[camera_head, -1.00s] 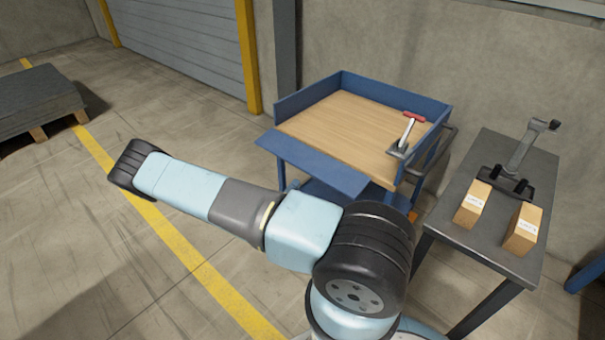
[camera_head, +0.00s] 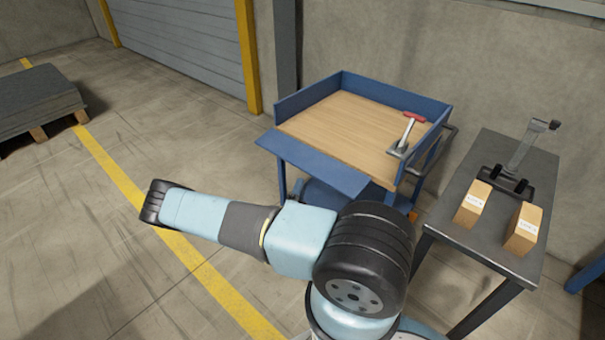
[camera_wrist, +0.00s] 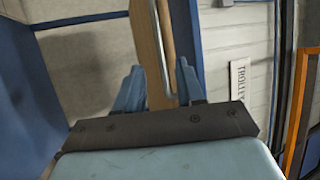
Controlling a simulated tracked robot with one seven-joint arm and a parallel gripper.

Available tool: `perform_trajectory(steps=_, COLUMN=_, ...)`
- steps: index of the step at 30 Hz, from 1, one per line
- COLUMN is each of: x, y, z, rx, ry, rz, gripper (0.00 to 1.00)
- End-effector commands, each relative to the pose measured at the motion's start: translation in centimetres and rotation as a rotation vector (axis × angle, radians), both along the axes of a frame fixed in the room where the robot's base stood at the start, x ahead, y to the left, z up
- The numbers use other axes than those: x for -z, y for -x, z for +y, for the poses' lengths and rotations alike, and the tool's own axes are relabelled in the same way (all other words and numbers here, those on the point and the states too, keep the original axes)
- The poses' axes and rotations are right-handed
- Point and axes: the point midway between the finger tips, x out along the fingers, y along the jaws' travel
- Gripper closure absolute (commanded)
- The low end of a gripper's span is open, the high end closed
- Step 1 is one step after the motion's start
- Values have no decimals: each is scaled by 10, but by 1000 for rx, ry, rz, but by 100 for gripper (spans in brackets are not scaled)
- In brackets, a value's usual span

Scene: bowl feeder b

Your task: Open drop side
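The blue trolley (camera_head: 396,98) has a wooden deck (camera_head: 335,124) and upright blue walls at the back and sides. Its front drop side (camera_head: 312,165) is a blue panel that leans outward from the deck's near edge, not upright. My gripper (camera_wrist: 158,85) shows only in the wrist view; in the head view it is hidden. Its two blue fingers are apart, with no object seen clamped between them. Beyond the fingers are a wood-coloured strip (camera_wrist: 146,50) and a thin metal rod (camera_wrist: 163,45); I cannot tell if a finger touches either.
A grey table (camera_head: 470,240) at the right holds two cartons (camera_head: 472,204) and a metal device (camera_head: 522,150). A pallet stack (camera_head: 38,100) is far left. The floor left of the trolley is clear.

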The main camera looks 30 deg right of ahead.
Motion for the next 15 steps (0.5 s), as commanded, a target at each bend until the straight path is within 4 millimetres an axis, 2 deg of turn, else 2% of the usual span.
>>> perform_trajectory(steps=6, x=-13, y=-26, z=-26, rx=3, ry=0, rz=-3, gripper=62)
perform_trajectory(steps=15, x=-23, y=-47, z=-47, rx=1, ry=-1, rz=-3, gripper=62)
